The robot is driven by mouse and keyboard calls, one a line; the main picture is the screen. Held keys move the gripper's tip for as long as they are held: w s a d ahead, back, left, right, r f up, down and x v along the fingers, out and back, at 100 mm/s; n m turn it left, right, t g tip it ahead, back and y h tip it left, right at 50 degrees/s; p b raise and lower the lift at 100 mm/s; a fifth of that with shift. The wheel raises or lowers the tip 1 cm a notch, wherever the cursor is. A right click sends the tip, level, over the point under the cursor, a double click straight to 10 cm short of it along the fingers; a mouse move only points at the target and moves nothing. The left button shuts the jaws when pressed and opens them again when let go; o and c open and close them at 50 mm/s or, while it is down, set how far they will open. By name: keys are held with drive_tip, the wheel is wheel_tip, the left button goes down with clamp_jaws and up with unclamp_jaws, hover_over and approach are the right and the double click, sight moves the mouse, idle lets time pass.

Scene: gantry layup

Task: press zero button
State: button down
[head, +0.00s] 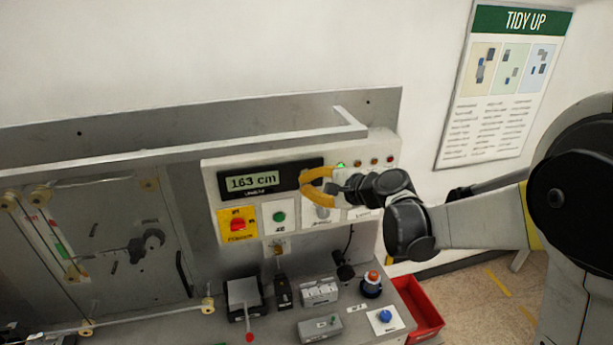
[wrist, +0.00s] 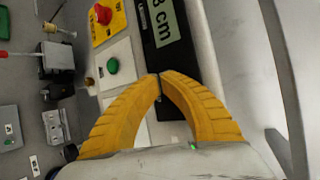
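A pale control panel (head: 210,180) on the wall carries a display reading "163 cm" (head: 252,181). Below the display are a red knob on a yellow plate (head: 238,225) and a green button on a white plate (head: 279,217). The green button also shows in the wrist view (wrist: 112,66). No label that I can read marks a zero button. My gripper (head: 304,186) is in front of the panel, right of the display, and hides part of the controls there. In the wrist view its yellow fingertips (wrist: 159,76) meet, with nothing seen held between them.
A red bin (head: 424,308) is at the bench's right. A grey rail (head: 180,150) runs above the panel.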

drive_tip(key=shift+w+a, duration=0.1)
drive_tip(key=shift+w, duration=0.25)
idle(0.4)
drive_tip(key=shift+s, duration=0.1)
drive_tip(key=shift+s+d, duration=0.25)
drive_tip(key=shift+s, duration=0.5)
drive_tip(key=s, duration=0.2)
drive_tip(key=s+d, duration=0.1)
drive_tip(key=s, duration=0.1)
drive_tip(key=shift+s+d+b, duration=0.2)
drive_tip(key=shift+s+b, duration=0.2)
idle(0.4)
